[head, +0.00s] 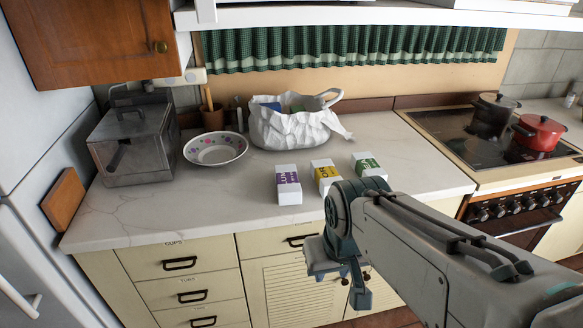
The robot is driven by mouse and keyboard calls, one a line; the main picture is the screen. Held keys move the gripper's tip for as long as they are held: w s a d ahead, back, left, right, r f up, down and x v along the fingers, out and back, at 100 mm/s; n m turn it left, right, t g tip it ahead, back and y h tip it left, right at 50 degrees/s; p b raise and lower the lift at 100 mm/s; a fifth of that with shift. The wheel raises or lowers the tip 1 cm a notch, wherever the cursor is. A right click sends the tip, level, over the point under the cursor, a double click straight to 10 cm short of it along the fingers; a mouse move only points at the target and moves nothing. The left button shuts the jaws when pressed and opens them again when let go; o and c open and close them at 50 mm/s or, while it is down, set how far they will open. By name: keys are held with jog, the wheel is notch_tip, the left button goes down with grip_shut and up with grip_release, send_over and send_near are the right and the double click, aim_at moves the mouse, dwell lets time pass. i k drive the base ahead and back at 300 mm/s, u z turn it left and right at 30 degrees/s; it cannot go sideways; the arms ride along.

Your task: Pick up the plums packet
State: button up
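The plums packet (289,187) is a white box with a purple label whose lettering is partly readable. It stands on the pale counter, left of two similar packets. My gripper (352,286) hangs in front of the counter's front edge, below and to the right of the plums packet, and apart from it. Its fingers point down in front of the cabinet doors. The view does not show clearly how far apart the fingers are. No packet shows in it.
A yellow-labelled packet (326,177) and a green-labelled packet (366,165) stand to the right. A crumpled white bag (290,130), a patterned bowl (215,150) and a grey metal box (133,148) stand behind and left. A stove with a red pot (538,133) is right. The counter's front left is clear.

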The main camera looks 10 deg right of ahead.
aim_at(289, 191)
jog(key=i, duration=0.95)
jog(key=z, duration=0.05)
jog(key=k, duration=0.35)
jog(key=z, duration=3.05)
jog(key=k, duration=1.15)
jog(key=u, duration=1.4)
